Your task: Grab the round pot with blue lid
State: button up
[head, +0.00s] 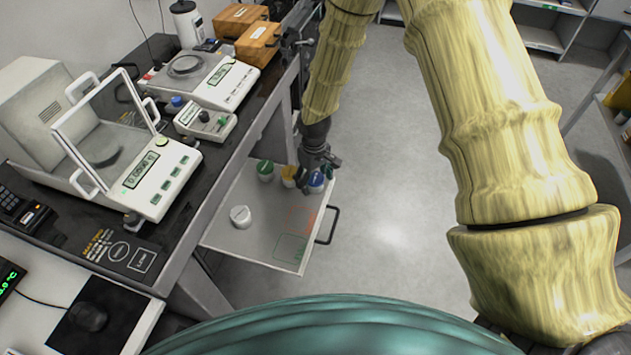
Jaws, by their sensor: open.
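The round pot with a blue lid (316,180) stands on the pull-out shelf (225,235) below the bench, near the shelf's right side. My gripper (318,163) points down just above and around this pot. The gripper is open, but its fingers are small and dark here, and I cannot tell whether they touch the pot. Another pot beside it, at the gripper's right finger, shows only in part.
A green-lidded pot (265,169) stands further left, and a white pot (240,216) stands nearer. The drawer handle (329,226) sticks out right. Balances (150,175) fill the bench.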

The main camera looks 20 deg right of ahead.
jog(key=c, duration=1.2)
jog(key=shift+o, duration=0.2)
